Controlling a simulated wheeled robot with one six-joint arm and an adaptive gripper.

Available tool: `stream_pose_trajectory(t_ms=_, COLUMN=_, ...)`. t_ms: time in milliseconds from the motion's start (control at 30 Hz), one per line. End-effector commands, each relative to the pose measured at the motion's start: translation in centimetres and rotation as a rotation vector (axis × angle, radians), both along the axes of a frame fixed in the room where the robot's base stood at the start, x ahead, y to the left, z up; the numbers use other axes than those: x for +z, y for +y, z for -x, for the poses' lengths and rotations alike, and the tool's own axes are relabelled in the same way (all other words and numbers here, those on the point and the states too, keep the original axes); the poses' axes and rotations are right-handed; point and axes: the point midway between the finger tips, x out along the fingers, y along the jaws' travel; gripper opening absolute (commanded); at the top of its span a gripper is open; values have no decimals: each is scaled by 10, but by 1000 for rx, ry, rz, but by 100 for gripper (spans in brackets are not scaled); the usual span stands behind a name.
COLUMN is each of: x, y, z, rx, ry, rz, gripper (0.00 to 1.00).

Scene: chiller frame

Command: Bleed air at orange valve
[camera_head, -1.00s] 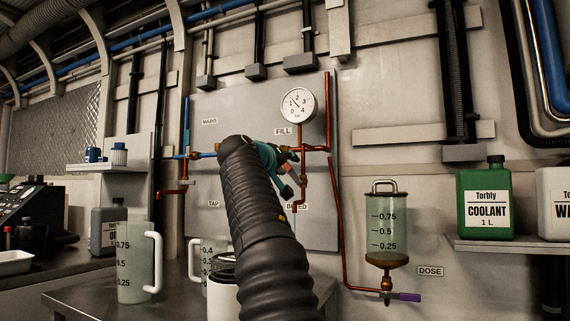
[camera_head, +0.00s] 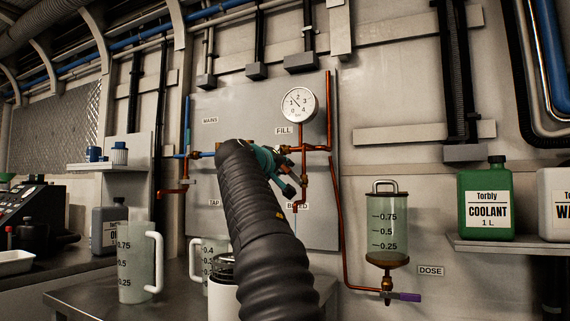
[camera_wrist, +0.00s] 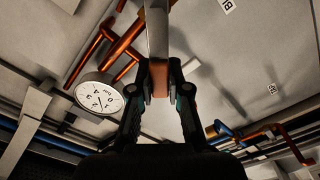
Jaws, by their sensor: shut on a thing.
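My gripper (camera_head: 287,177) is at the copper pipework on the grey panel, below the gauge; my arm hides part of it in the head view. In the wrist view my gripper (camera_wrist: 160,88) is shut on the orange valve handle (camera_wrist: 160,78), whose grey metal lever (camera_wrist: 157,32) runs up out of the fingers. The valve body is hard to make out. The bleed pipe's end (camera_head: 295,208) points down in front of the partly covered BLEED label (camera_head: 303,205). The white gauge (camera_head: 298,104) sits above and also shows in the wrist view (camera_wrist: 99,97).
A clear dosing vessel (camera_head: 387,225) with a purple-handled valve (camera_head: 404,297) hangs at the right. A jug (camera_head: 135,262) and a second one (camera_head: 205,262) stand on the metal bench below. A green coolant bottle (camera_head: 486,205) stands on the right shelf.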

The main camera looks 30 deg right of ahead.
Motion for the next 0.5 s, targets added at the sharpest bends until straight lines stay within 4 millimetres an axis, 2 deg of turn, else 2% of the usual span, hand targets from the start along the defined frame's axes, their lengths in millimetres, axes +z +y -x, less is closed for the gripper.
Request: stream_pose_trajectory(t_ms=500, x=-22, y=8, z=-11, rx=1, ry=390, rz=266, gripper=0)
